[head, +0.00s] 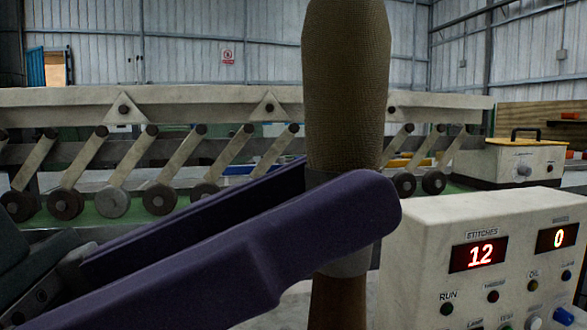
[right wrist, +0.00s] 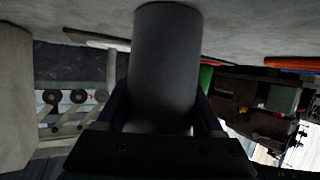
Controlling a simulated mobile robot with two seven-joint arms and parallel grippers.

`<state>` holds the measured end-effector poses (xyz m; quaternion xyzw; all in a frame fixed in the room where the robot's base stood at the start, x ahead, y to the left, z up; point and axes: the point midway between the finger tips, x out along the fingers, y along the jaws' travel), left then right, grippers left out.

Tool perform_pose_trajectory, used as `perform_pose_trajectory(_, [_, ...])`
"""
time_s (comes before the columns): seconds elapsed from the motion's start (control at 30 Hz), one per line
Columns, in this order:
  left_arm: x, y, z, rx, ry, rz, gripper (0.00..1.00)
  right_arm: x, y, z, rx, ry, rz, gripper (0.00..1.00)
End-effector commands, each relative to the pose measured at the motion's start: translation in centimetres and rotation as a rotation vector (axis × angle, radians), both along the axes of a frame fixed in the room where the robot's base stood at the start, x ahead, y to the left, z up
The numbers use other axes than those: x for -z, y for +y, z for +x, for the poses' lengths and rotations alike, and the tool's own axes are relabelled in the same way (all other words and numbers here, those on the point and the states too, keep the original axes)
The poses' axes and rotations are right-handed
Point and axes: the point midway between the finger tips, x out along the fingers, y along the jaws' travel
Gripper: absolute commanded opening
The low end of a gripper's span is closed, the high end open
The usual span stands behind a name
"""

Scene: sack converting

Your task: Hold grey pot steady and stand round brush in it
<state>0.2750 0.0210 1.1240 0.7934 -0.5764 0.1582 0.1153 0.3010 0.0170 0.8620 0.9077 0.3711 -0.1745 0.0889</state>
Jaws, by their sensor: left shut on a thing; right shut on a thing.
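The round brush (head: 346,90) stands near upright in the middle of the head view, with its tan bristle head up, a grey band below it and a brown handle running out of the bottom edge. My left gripper (head: 340,188) has purple fingers and is shut on the brush around the grey band. The grey pot (right wrist: 165,60) is a plain dark cylinder in the right wrist view. My right gripper (right wrist: 162,112) is shut on it, with a finger on each side. The pot's mouth and the brush's lower end are hidden.
A control box (head: 478,262) with red displays reading 12 and 0 stands close at the right. A machine with a pale beam (head: 200,100), slanted arms and rollers crosses behind. A second box (head: 515,163) with a handle stands at the back right.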

Motion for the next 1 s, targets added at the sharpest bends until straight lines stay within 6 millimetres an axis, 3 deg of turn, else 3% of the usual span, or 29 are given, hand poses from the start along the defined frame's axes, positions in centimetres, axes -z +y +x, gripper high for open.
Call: perform_pose_trajectory(1.0, [9.1, 0.0, 0.0, 0.002, 0.003, 0.000, 0.00, 0.1, 0.0, 0.0, 0.000, 0.001, -0.002, 0.14])
